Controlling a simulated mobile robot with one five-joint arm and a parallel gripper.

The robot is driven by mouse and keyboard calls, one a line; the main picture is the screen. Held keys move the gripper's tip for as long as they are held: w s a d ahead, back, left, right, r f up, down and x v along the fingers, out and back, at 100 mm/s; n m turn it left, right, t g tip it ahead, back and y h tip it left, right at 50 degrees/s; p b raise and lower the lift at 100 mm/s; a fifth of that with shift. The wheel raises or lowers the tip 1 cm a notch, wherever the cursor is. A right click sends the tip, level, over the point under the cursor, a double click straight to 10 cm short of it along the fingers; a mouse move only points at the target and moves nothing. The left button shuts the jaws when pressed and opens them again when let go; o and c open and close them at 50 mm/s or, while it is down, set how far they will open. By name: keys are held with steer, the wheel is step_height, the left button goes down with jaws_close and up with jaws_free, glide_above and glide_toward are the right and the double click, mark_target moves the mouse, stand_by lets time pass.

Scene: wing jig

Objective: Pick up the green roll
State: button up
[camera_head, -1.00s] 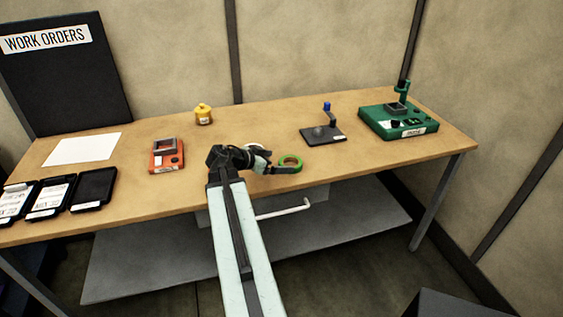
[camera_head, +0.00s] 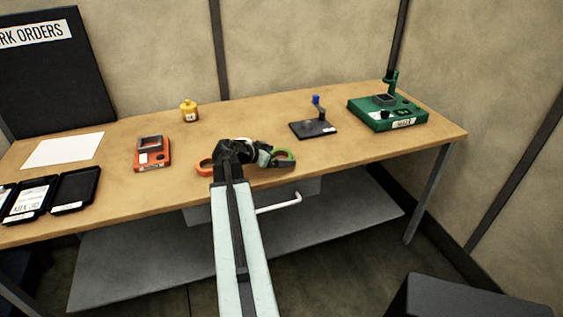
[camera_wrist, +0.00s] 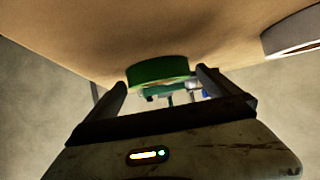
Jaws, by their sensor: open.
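The green roll (camera_head: 284,153) lies on the wooden table near its front edge, right at the end of my arm. In the wrist view the green roll (camera_wrist: 158,71) sits between and just beyond the fingertips. My gripper (camera_wrist: 160,82) is open, with one finger on each side of the roll. I see no clear contact. In the head view my gripper (camera_head: 280,162) partly covers the roll.
An orange roll (camera_head: 204,165) lies left of my wrist. A pale roll (camera_wrist: 293,35) shows at the wrist view's right. A black stand (camera_head: 313,129) and green fixture (camera_head: 390,114) stand further right. An orange fixture (camera_head: 153,155) and yellow container (camera_head: 189,110) are left.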

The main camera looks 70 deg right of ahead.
steer(key=shift+r, duration=0.1)
steer(key=c, duration=1.5)
steer(key=shift+o, duration=0.2)
step_height(320, 180, up, 10)
steer(key=p, duration=1)
